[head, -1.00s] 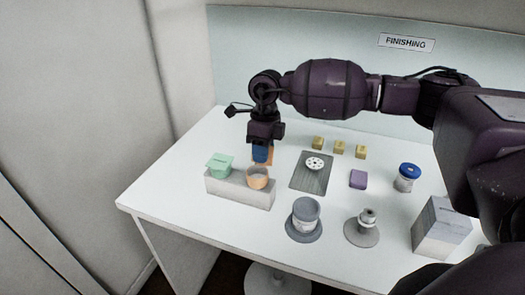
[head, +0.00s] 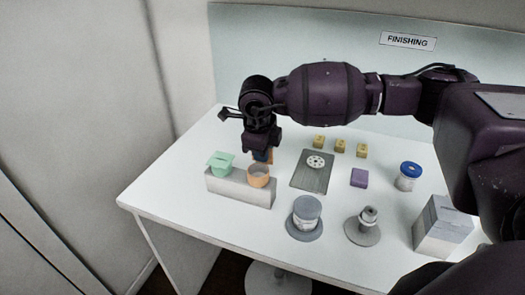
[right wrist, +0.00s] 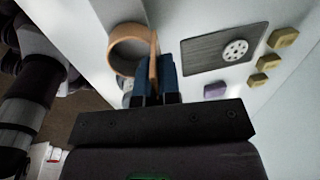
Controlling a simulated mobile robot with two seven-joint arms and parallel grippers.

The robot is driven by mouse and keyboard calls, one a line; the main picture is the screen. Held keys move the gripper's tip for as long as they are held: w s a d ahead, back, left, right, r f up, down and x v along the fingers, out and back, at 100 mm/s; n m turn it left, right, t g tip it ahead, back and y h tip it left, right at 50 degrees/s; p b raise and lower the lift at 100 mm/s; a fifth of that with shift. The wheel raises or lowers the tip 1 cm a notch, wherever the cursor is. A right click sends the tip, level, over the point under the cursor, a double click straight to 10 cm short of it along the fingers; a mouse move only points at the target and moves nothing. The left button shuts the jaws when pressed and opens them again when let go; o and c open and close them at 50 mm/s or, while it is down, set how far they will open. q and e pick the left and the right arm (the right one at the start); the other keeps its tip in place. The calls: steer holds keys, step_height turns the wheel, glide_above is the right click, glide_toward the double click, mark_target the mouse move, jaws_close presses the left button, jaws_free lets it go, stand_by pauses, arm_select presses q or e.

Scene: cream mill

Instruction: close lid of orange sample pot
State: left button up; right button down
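The orange sample pot (head: 258,182) stands in the right end of a pale block, its mouth open. Its orange lid (right wrist: 153,50) stands raised on edge at the pot's rim; in the head view only a sliver (head: 270,157) shows beside the fingers. My right gripper (head: 263,156) is above and behind the pot, tilted. In the right wrist view its blue fingers (right wrist: 156,84) lie close on both faces of the lid and look shut on it. The fingertips are partly hidden in the head view. My left gripper is not in view.
A green pot (head: 220,164) with a tilted lid shares the pale block (head: 225,189). A grey board (head: 310,181) with a white perforated disc lies to the right. Yellow blocks (head: 340,146), a purple block (head: 359,178), a blue-lidded jar (head: 408,176) and a grey-lidded jar (head: 306,212) stand around.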

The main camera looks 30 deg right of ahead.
steer(key=shift+s+a+f+t+h+b, duration=0.15)
steer(key=shift+a+t+h+b, duration=0.1)
steer(key=shift+t+h, duration=0.2)
steer(key=shift+s+a+r+t+h+b, duration=0.1)
steer(key=shift+t+h+b, duration=0.15)
steer(key=shift+t+h, duration=0.15)
steer(key=shift+h, duration=0.25)
steer(key=shift+t, duration=0.25)
steer(key=c, duration=1.4)
jaws_free()
steer(key=shift+s, duration=0.1)
steer(key=shift+o, duration=0.4)
steer(key=v, duration=1)
steer(key=shift+a+r, duration=0.3)
steer(key=shift+a, duration=0.05)
